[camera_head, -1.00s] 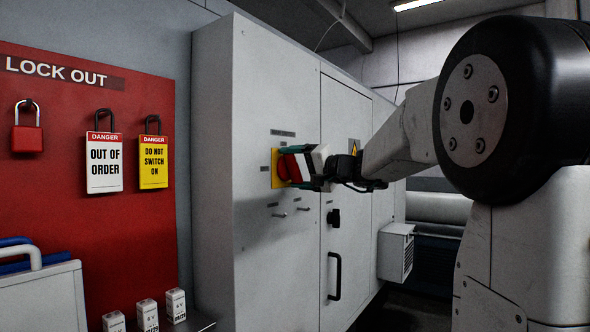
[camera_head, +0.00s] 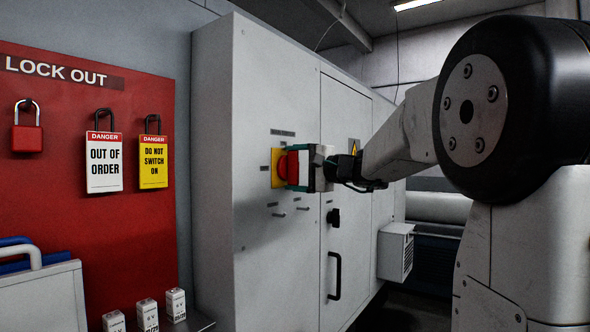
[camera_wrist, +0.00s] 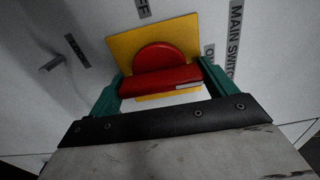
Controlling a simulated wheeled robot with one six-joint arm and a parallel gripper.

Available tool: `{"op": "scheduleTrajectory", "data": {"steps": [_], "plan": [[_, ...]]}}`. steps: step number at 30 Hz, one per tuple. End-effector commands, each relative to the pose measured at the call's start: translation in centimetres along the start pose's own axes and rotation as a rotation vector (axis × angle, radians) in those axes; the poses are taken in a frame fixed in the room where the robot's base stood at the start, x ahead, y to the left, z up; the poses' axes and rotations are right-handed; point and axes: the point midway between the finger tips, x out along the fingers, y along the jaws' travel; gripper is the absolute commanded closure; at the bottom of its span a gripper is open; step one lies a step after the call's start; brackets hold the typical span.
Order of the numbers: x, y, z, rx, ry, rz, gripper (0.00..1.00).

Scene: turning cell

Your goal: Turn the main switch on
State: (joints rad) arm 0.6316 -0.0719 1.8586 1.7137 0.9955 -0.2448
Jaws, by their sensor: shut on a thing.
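The main switch is a red rotary handle (camera_head: 283,169) on a yellow plate (camera_head: 275,180), on the front of the grey cabinet. My gripper (camera_head: 294,168) is at the switch, its green fingers shut on the red handle. The wrist view shows the handle (camera_wrist: 160,80) between the two fingers, one near each end. A pale mark sits at the handle's right end there, toward a partly hidden label (camera_wrist: 210,53) starting with "O". A cut-off label ending in "FF" (camera_wrist: 142,9) is above the yellow plate (camera_wrist: 122,48). A "MAIN SWITCH" label (camera_wrist: 236,35) is at the right.
The cabinet (camera_head: 260,70) has a black door handle (camera_head: 334,276) and a black knob (camera_head: 333,217) below my gripper. A red lock-out board (camera_head: 70,190) with a padlock (camera_head: 27,138) and danger tags (camera_head: 104,165) hangs at the left. Small boxes (camera_head: 148,315) stand below.

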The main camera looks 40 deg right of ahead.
Motion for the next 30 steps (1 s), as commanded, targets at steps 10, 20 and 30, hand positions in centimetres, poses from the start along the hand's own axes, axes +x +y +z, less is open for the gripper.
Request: {"op": "scheduleTrajectory", "data": {"steps": [10, 20, 30], "plan": [[0.0, 0.1, 0.0, 0.005, 0.0, 0.002, 0.14], [-0.4, 0.0, 0.0, 0.002, 0.001, 0.0, 0.0], [-5.7, 0.1, -0.1, 0.002, 0.004, 0.0, 0.0]]}}
